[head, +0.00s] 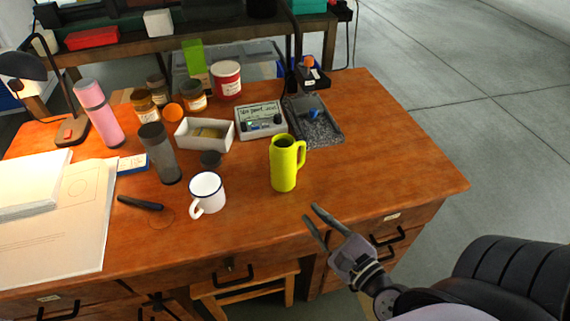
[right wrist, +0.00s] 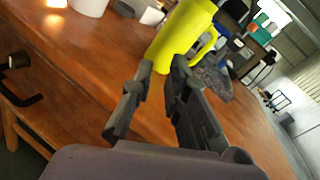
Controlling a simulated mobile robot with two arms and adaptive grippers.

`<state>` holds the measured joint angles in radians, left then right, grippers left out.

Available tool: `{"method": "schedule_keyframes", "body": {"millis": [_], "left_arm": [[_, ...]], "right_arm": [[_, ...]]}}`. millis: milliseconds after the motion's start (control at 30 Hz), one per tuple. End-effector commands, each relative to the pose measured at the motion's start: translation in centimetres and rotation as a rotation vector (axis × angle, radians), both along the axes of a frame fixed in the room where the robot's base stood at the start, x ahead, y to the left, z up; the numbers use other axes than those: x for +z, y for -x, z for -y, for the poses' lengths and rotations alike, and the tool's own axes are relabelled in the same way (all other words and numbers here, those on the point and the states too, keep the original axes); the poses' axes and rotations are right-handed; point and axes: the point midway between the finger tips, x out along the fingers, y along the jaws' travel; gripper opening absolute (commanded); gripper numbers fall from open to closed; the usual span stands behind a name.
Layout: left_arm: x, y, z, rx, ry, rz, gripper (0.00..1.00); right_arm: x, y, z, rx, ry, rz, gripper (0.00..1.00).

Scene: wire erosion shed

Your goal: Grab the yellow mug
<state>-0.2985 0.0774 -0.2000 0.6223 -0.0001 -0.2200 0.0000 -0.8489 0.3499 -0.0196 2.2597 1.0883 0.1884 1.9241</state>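The tall yellow mug (head: 284,165) stands upright on the wooden desk, its handle to the right in the head view. In the right wrist view the yellow mug (right wrist: 181,38) shows just beyond the fingertips. My right gripper (head: 314,213) is near the desk's front edge, below and right of the mug in the head view. Its two fingers are apart with nothing between them; in the right wrist view the gripper (right wrist: 161,68) points towards the mug without a visible grasp. My left gripper is not in view.
A white enamel mug (head: 207,193) stands left of the yellow mug. Behind are a white box (head: 203,134), a device with a display (head: 260,120) and a grey tray (head: 316,128). The desk's right side is clear.

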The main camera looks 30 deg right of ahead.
Motion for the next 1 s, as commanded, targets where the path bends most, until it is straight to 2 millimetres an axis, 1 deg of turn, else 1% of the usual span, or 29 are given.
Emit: {"method": "schedule_keyframes", "body": {"millis": [33, 100, 133, 233, 333, 467, 700, 800, 900, 1000], "left_arm": [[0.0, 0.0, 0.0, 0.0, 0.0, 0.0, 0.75], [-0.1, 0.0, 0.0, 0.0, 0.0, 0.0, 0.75], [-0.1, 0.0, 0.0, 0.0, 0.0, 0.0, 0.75], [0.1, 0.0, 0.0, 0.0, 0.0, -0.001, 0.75], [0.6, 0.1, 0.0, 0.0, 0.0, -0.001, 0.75], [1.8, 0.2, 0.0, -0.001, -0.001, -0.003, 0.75], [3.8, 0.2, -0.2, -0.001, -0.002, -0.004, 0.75], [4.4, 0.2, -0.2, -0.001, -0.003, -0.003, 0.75], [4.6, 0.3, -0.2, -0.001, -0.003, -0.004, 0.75], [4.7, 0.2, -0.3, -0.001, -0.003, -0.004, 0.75]], "right_arm": [[0.3, 0.3, 1.6, -0.064, -0.117, 0.014, 0.15], [0.8, 0.6, 3.4, -0.135, -0.248, 0.037, 0.15], [0.9, 0.7, 3.9, -0.156, -0.288, 0.046, 0.15], [1.2, 0.8, 5.1, -0.2, -0.369, 0.064, 0.15], [1.4, -0.1, 5.5, -0.212, -0.388, 0.071, 0.15], [1.8, -2.5, 5.7, -0.211, -0.388, 0.074, 0.15], [1.7, -7.5, 6.1, -0.209, -0.385, 0.072, 0.15], [1.7, -9.3, 6.3, -0.207, -0.384, 0.071, 0.15], [1.4, -10.5, 6.4, -0.208, -0.383, 0.068, 0.15], [1.3, -11.1, 6.4, -0.207, -0.383, 0.068, 0.15]]}}
